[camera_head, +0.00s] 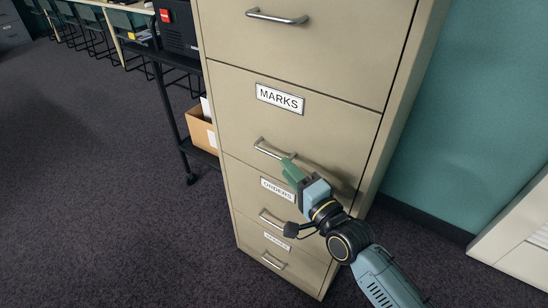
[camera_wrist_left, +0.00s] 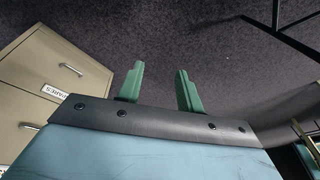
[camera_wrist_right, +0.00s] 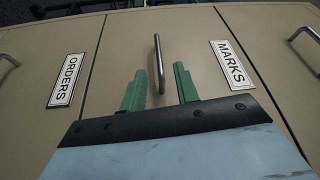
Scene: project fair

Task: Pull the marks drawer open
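The marks drawer (camera_head: 300,116) is a beige cabinet front with a white MARKS label (camera_head: 280,98), and it looks flush with the cabinet. Its metal bar handle (camera_head: 268,149) sits low on the drawer front. My right gripper (camera_head: 288,168) is at the right end of this handle. In the right wrist view the handle (camera_wrist_right: 158,62) stands between the two green fingertips (camera_wrist_right: 160,86), which are apart with gaps on both sides. My left gripper (camera_wrist_left: 158,82) is open and empty, away from the MARKS drawer, with dark carpet behind it.
The ORDERS drawer (camera_head: 262,205) is just below, with another drawer under it. A black cart (camera_head: 172,110) and a cardboard box (camera_head: 200,128) stand left of the cabinet. Carpet (camera_head: 90,190) is clear at the left. A pale unit (camera_head: 515,245) is at the right.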

